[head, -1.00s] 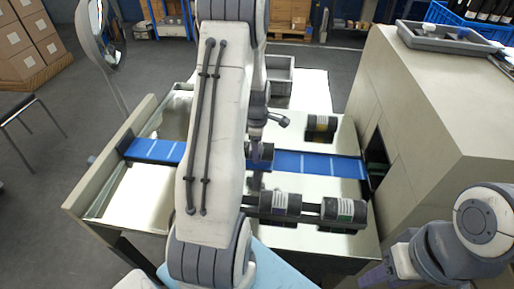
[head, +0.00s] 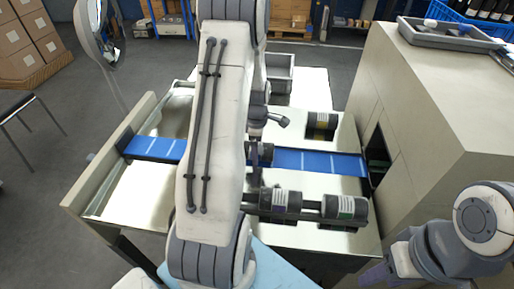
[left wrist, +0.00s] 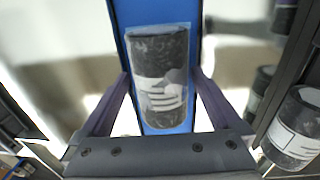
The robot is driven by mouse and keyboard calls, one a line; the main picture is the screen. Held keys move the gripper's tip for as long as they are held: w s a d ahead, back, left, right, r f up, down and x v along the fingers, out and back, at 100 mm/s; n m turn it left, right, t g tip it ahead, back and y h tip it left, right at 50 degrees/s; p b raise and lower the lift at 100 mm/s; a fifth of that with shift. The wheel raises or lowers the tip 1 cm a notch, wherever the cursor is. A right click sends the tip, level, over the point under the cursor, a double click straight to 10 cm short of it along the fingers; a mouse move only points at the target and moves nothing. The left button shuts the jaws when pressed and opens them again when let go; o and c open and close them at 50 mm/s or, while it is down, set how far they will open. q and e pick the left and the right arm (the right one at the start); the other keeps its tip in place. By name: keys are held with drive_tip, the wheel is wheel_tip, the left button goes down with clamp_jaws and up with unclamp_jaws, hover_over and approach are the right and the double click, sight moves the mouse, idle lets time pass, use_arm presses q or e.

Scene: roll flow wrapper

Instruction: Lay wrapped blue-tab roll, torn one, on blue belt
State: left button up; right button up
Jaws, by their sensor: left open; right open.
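A dark roll in clear film with a white label (left wrist: 160,85) lies on the blue belt (left wrist: 187,15) in the left wrist view. It lies between the spread fingers of my left gripper (left wrist: 160,90), with a gap on each side. In the head view the roll (head: 266,154) is mostly hidden by my left arm, and my left gripper (head: 254,160) shows only partly. I cannot make out a tab colour or a tear on this roll. My right gripper (head: 376,274) is at the lower right edge, away from the rolls, and empty as far as it shows.
Two dark rolls, one with a green mark (head: 345,208) and one with a purplish mark (head: 280,201), lie at the front on dark rails. A yellow-marked roll (head: 321,126) lies behind the belt. A beige machine housing (head: 430,110) stands at right. A grey bin (head: 279,75) stands behind.

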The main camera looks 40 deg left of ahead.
use_arm(q)
drive_tip(key=r, duration=1)
drive_tip(key=shift+s+d+r, duration=0.15)
drive_tip(key=shift+s+r, duration=0.05)
drive_tip(key=shift+s, duration=0.05)
drive_tip(key=s+d+r+m, duration=0.3)
drive_tip(key=d+m, duration=0.5)
drive_tip(key=d, duration=0.4)
drive_tip(key=s+d+r+m, duration=0.25)
drive_tip(key=d+m, duration=0.55)
drive_tip(key=d, duration=0.4)
drive_tip(key=s+d+m, duration=0.4)
drive_tip(key=s+m, duration=0.3)
drive_tip(key=m, duration=0.1)
drive_tip(key=s+d+r+m+h+p, duration=0.1)
drive_tip(key=s+d+m, duration=0.4)
drive_tip(key=s+m, duration=0.2)
drive_tip(key=shift+s+d+r+m+g, duration=0.15)
drive_tip(key=shift+s+d+m+g, duration=0.2)
drive_tip(key=shift+s, duration=0.25)
